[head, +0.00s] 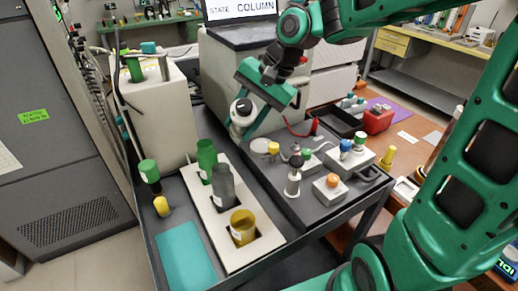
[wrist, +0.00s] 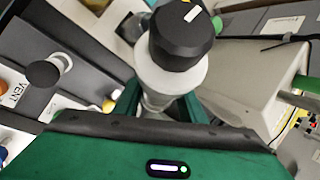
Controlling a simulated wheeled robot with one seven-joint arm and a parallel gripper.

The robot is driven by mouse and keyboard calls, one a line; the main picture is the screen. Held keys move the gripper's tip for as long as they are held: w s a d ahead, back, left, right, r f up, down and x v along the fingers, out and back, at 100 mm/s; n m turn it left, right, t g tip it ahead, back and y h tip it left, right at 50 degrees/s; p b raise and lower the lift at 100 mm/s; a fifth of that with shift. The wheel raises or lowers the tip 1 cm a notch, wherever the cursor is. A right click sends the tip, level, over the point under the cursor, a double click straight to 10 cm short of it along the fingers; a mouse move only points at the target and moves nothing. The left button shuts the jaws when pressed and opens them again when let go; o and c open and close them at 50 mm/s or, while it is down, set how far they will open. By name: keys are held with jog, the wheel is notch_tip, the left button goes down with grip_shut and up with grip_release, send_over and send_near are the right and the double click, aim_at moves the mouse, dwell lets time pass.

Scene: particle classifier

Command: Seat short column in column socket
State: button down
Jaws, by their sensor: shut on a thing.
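The short column (head: 237,128), white with a black cap, is held by my gripper (head: 250,108) above the back of the dark cart top. In the wrist view the column (wrist: 172,80) stands out between the green fingers (wrist: 158,103), its black cap toward the camera. My gripper is shut on it. The column's lower end is hidden in the wrist view, and I cannot tell whether it touches anything. I cannot clearly make out the column socket. A white post with a dark top (head: 294,184) stands on the cart's raised panel, to the right and nearer.
A white rack (head: 222,251) holds green, grey and yellow vessels at front left. A teal mat (head: 187,258) lies beside it. A tall beige box (head: 158,110) stands left of the gripper. Knobs and small fittings crowd the right panel, including an orange-topped one (head: 333,182).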

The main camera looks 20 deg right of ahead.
jog(key=m, duration=0.2)
jog(key=w+m, duration=0.1)
jog(key=m, duration=0.1)
jog(key=shift+a, duration=0.2)
jog(key=m, duration=0.4)
jog(key=shift+w+a+m, duration=0.15)
jog(key=shift+w+m, duration=0.2)
jog(key=shift+m, duration=0.05)
jog(key=m, duration=0.1)
jog(key=m+t, duration=0.1)
jog(key=m, duration=0.2)
jog(key=shift+w+a+r+y, duration=0.1)
jog(key=shift+w+a+y, duration=0.1)
jog(key=shift+w+y, duration=0.2)
jog(key=m+t, duration=0.1)
jog(key=m, duration=0.3)
jog(key=shift+w+a+t, duration=0.15)
jog(key=shift+w+t, duration=0.15)
jog(key=shift+t, duration=0.1)
jog(key=shift+w+d+f, duration=1.05)
jog(key=shift+d+f, duration=0.6)
jog(key=shift+f, duration=0.15)
jog(key=shift+w+d+f, duration=1.05)
jog(key=shift+d+f, duration=0.55)
jog(key=shift+f, duration=0.25)
jog(key=shift+w+d+f, duration=1.05)
jog(key=shift+d+f, duration=0.6)
jog(key=shift+f, duration=0.15)
jog(key=shift+y, duration=0.3)
